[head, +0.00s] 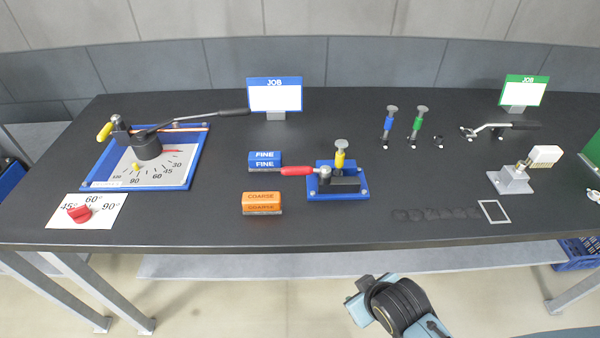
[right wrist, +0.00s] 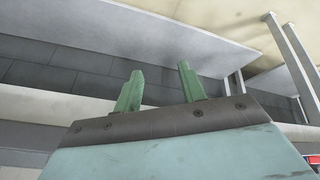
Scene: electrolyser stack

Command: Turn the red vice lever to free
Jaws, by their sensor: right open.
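The red vice lever (head: 297,171) points left from the small vice, which has a blue base (head: 318,192) and sits near the middle of the bench. A yellow and grey upright pin (head: 340,158) stands at the back of the vice. In the right wrist view my right gripper (right wrist: 158,88) is open and empty, its two green fingers apart. In the head view my right arm shows below the bench's front edge, well short of the vice, and its fingertips are hidden there. My left gripper is not in view.
A blue FINE block (head: 265,161) and an orange COARSE block (head: 262,203) stand left of the vice, close to the lever. A bending tool on a blue base (head: 198,165) is further left. Blue and green pins (head: 389,122) stand behind right. A grey stand (head: 512,181) is at right.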

